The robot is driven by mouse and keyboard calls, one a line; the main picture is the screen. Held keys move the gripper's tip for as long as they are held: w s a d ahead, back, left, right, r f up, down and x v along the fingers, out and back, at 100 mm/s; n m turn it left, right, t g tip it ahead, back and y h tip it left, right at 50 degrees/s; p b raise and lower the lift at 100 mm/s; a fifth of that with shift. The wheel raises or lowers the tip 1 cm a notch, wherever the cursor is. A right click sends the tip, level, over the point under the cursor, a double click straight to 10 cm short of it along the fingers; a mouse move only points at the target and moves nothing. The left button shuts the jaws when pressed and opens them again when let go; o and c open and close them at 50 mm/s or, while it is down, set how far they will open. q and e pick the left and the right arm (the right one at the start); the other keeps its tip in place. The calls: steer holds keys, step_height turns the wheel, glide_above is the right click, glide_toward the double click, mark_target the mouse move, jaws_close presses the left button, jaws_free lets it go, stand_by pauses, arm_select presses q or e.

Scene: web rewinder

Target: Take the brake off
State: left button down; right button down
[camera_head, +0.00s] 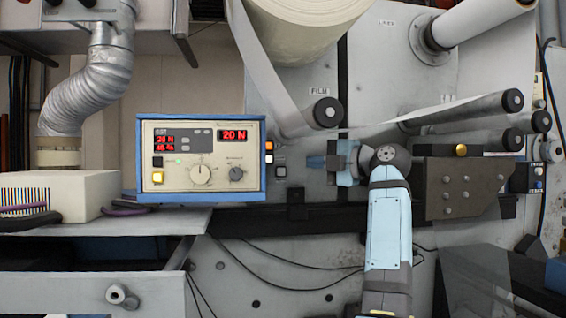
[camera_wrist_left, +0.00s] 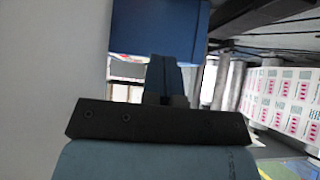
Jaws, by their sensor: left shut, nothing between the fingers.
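My left gripper (camera_head: 314,162) is shut and empty, pointing left. Its closed fingers (camera_wrist_left: 166,78) also show in the wrist view, in front of a blue box side. A control unit (camera_head: 200,200) with a blue frame stands to its left, with a red "20 N" display, knobs and a lit yellow button (camera_head: 157,177). The fingertips are apart from these buttons. I cannot read which control is the brake. My right gripper is not in view.
A large paper roll (camera_head: 305,25) and film rollers (camera_head: 327,111) are above the gripper. A metal block with a brass knob (camera_head: 461,150) is at right. A dark rail (camera_head: 330,216) runs below.

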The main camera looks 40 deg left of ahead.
arm_select(q)
steer(key=p, duration=0.3)
glide_toward(268, 159)
steer(key=s+a, duration=0.3)
steer(key=a, duration=0.1)
steer(key=shift+w+a, duration=0.65)
steer(key=shift+a, duration=0.3)
steer(key=shift+w+a+f+p, duration=0.15)
steer(key=shift+w+a+p, duration=0.25)
